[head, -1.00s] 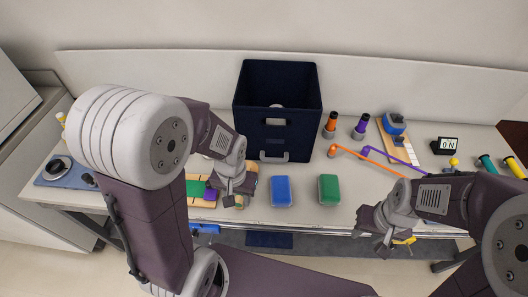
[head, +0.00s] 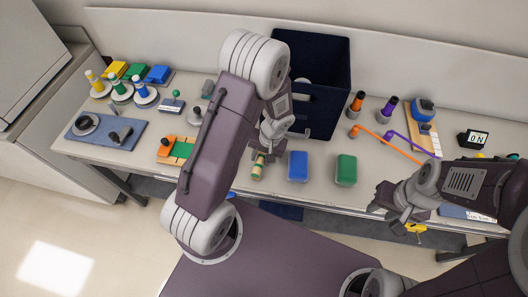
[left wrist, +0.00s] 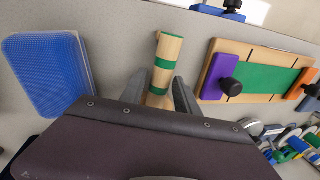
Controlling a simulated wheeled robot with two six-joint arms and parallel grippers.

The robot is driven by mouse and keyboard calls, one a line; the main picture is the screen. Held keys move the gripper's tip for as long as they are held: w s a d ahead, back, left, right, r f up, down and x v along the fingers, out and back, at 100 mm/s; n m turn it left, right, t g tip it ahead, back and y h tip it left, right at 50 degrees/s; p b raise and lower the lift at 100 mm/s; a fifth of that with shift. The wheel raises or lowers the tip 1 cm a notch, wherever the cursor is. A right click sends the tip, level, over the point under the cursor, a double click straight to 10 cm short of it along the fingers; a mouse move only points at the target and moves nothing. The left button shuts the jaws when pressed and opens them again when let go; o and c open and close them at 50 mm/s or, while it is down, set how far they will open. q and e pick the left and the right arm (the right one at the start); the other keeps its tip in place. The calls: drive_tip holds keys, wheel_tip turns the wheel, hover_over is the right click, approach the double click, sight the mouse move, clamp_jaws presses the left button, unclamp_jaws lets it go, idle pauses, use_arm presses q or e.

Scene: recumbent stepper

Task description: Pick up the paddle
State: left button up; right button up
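A round wooden piece with green bands (head: 258,168) lies on the table left of the blue block; it may be the paddle or its handle. My left gripper (head: 267,150) is right above its far end. In the left wrist view the banded wooden piece (left wrist: 165,62) points away between the two fingers of my left gripper (left wrist: 160,88), which stand apart on either side of it. Its near end is hidden by the gripper body. My right gripper (head: 390,212) is over the front table edge at the right, holding nothing I can see.
A blue block (head: 298,166) and a green block (head: 346,170) lie to the right. A dark bin (head: 318,110) stands behind. A wooden board with a green strip (head: 180,148) is on the left, partly behind my arm. Orange and purple rods (head: 392,145) lie at right.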

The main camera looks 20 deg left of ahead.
use_arm(q)
drive_tip(key=shift+a+f, duration=0.15)
drive_tip(key=shift+f, duration=0.55)
drive_tip(key=shift+w+a+f, duration=0.1)
drive_tip(key=shift+w+f, duration=0.05)
drive_tip(key=shift+f, duration=0.05)
clamp_jaws()
drive_tip(key=shift+r, duration=0.1)
idle(0.6)
